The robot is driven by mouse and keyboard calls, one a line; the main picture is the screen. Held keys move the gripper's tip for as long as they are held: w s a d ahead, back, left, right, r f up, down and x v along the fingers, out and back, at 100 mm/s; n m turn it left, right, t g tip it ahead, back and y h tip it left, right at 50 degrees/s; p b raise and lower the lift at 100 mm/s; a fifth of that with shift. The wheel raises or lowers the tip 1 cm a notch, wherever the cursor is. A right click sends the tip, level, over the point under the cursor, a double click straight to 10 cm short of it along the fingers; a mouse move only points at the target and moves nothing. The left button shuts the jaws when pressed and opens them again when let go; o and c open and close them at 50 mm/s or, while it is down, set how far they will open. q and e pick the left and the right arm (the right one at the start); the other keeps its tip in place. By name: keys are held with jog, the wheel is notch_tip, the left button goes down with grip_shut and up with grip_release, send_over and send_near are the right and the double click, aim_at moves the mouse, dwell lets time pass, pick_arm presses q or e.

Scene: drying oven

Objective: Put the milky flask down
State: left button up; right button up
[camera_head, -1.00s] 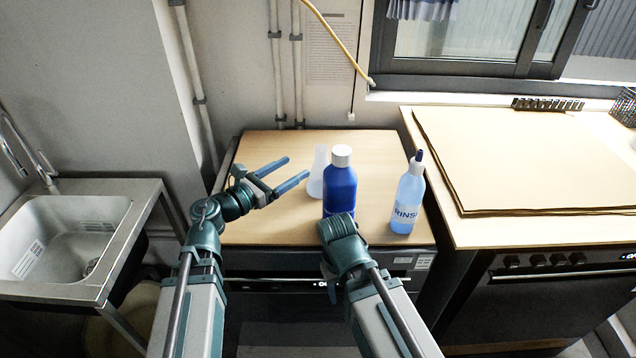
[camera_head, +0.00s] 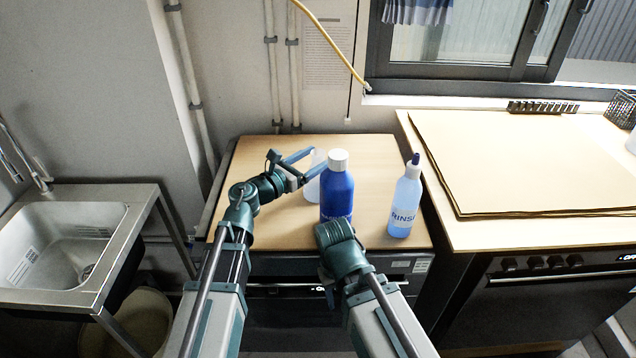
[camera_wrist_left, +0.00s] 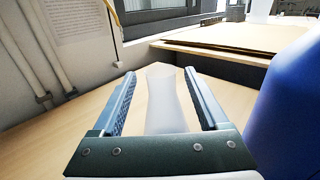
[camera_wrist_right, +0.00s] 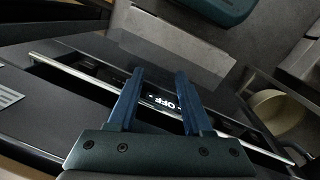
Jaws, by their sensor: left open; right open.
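The milky flask (camera_head: 315,186) stands upright on the wooden top of the drying oven (camera_head: 265,222), left of the blue bottle and partly hidden by my left gripper. My left gripper (camera_head: 308,163) is open, with its fingers on either side of the flask. In the left wrist view the flask (camera_wrist_left: 163,95) shows between the two open fingers (camera_wrist_left: 160,92), with gaps beside it. My right gripper is open; in the right wrist view its fingers (camera_wrist_right: 158,92) are empty in front of the oven's dark front and display. In the head view its fingers are hidden.
A blue bottle with a white cap (camera_head: 337,195) stands close right of the flask. A rinse bottle (camera_head: 405,200) stands farther right. A steel sink (camera_head: 65,245) is at left; a counter with brown sheets (camera_head: 520,165) is at right. The oven top's back is clear.

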pick_arm(q)
jog(key=x, duration=0.4)
jog(key=shift+s+f, duration=0.1)
grip_shut()
